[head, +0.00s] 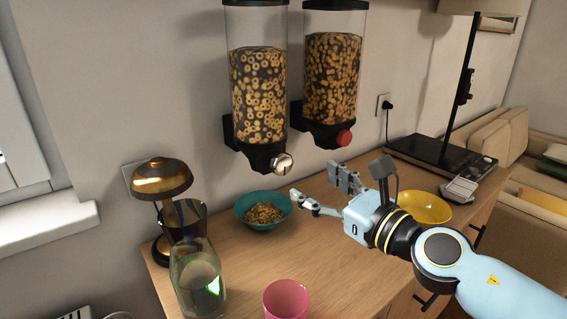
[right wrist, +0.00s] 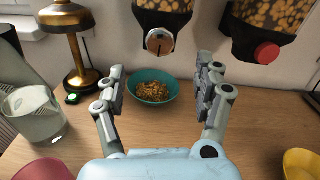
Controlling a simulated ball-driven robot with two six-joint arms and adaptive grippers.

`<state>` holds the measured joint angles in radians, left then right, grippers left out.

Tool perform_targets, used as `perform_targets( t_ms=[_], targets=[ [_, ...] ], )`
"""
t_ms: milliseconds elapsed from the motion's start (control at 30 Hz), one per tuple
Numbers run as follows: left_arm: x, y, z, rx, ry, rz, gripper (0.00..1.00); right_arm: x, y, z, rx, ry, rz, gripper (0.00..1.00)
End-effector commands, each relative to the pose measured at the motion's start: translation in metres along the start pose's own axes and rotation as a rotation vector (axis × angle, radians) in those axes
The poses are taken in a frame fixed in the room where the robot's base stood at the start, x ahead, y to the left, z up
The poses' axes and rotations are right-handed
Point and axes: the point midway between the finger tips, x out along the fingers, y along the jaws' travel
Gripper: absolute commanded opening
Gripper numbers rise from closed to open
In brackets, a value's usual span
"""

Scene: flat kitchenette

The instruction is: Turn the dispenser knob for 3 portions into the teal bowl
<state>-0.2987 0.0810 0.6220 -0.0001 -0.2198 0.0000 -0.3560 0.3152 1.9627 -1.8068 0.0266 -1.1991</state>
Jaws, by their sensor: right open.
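The teal bowl (head: 263,224) stands on the wooden counter under the left dispenser (head: 257,95) and holds some cereal; it also shows in the right wrist view (right wrist: 153,88). The left dispenser, full of cereal rings, has a silver knob (head: 282,163), also in the right wrist view (right wrist: 159,41). The right dispenser (head: 331,80) has a red knob (head: 344,138). My right gripper (head: 318,190) is open and empty, to the right of the teal bowl and below the knobs. In the right wrist view its fingers (right wrist: 161,98) are apart, with the bowl beyond them. My left gripper is not in view.
A glass carafe (head: 198,283) and a brass lamp (head: 161,180) stand on the left. A pink cup (head: 286,300) is at the front, and a yellow bowl (head: 425,207) is behind my right arm.

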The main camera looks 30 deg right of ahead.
Motion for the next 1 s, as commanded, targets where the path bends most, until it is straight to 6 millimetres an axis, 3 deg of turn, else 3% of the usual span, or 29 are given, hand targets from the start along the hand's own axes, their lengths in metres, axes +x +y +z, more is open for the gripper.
perform_targets(
  t_ms=[500,933,1000],
  targets=[
    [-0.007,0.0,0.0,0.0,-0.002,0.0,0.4,0.09,-0.001,0.001,0.008,-0.003,-0.004,0.69],
    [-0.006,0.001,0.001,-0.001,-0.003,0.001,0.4,0.102,0.0,0.001,0.008,-0.002,-0.003,0.69],
    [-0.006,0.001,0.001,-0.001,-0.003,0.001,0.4,0.102,0.0,0.001,0.008,-0.002,-0.003,0.6]
  ],
)
